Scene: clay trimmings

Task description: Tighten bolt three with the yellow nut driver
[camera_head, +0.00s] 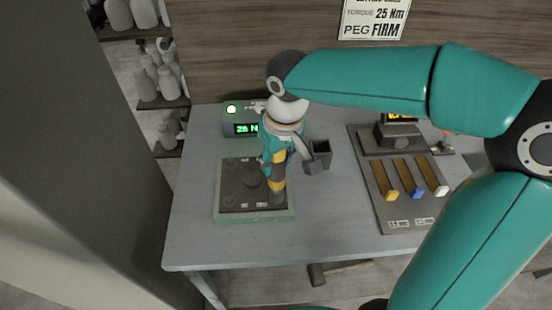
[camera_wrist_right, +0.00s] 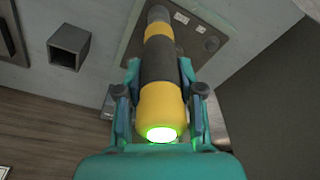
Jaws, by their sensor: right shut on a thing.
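My right gripper (camera_wrist_right: 160,112) is shut on the yellow nut driver (camera_wrist_right: 162,55), a yellow and dark grey tool with a green glow at its near end. In the head view the driver (camera_head: 278,170) stands roughly upright over the right part of the dark bolt plate (camera_head: 240,178), its lower end at the plate's front right. The bolt beneath it is hidden. Other round bolt heads show on the plate, small and dim. A box with a green display reading about 25 N (camera_head: 241,128) stands behind the plate. My left gripper is not in view.
A dark square holder (camera_head: 318,156) stands right of the driver. A dark rack (camera_head: 372,206) with yellow, blue and white-ended handles lies further right. A sign (camera_head: 374,18) on the wall reads torque 25 Nm, peg firm. The front table strip is clear.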

